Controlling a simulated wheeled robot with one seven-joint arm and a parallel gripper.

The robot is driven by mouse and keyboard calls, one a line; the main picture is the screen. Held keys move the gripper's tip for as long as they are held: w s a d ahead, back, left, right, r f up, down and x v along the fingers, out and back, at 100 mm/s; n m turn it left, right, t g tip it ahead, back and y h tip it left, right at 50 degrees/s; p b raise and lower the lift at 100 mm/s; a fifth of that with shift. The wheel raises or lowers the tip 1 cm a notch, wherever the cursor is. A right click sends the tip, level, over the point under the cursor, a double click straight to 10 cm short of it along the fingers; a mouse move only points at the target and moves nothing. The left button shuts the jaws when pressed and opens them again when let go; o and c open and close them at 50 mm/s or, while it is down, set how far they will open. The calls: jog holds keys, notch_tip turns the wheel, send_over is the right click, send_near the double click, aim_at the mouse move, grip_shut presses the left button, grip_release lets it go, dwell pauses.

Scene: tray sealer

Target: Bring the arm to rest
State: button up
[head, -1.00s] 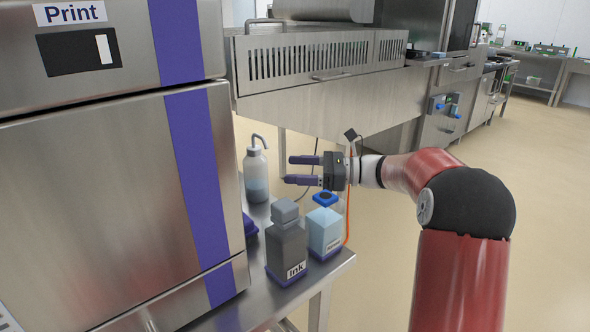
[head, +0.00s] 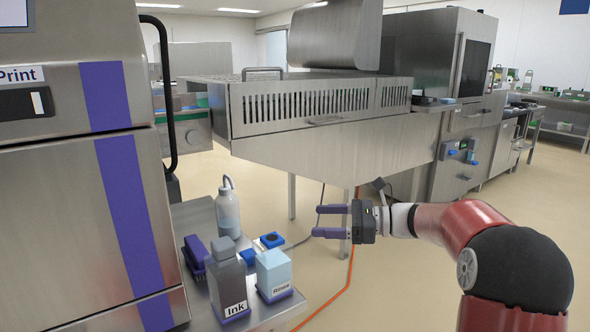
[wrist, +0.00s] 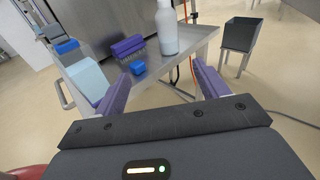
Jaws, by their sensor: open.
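My gripper (head: 332,221) is open and empty, its two purple fingers pointing left in the head view. It hangs in the air to the right of the small steel side table (head: 206,219). In the wrist view my gripper (wrist: 158,90) has its fingers spread apart with nothing between them. My red arm reaches in from the lower right of the head view.
The table holds an Ink bottle (head: 227,280), a Rinse bottle (head: 273,273), a wash bottle (head: 228,210) and a purple brush (head: 195,254). The Print machine (head: 60,230) stands left. A grey bin (wrist: 240,34) shows in the wrist view. Open floor lies right.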

jog(key=s+a+f+n+g+h, duration=0.15)
jog(key=s+n+h, duration=0.25)
jog(key=s, duration=0.4)
jog(key=s+a+f+n+h, duration=0.15)
jog(key=s+n+h, duration=0.25)
jog(key=s, duration=0.4)
jog(key=s+d+f+n+t+h, duration=0.2)
jog(key=s+d+n+h, duration=0.2)
jog(key=s, duration=0.4)
jog(key=s+d+f+n+t+h, duration=0.2)
jog(key=s+d+f+n+h, duration=0.1)
jog(key=s+d+n, duration=0.4)
jog(key=shift+s+f+h, duration=0.2)
jog(key=shift+s+h, duration=0.45)
jog(key=shift+h, duration=0.25)
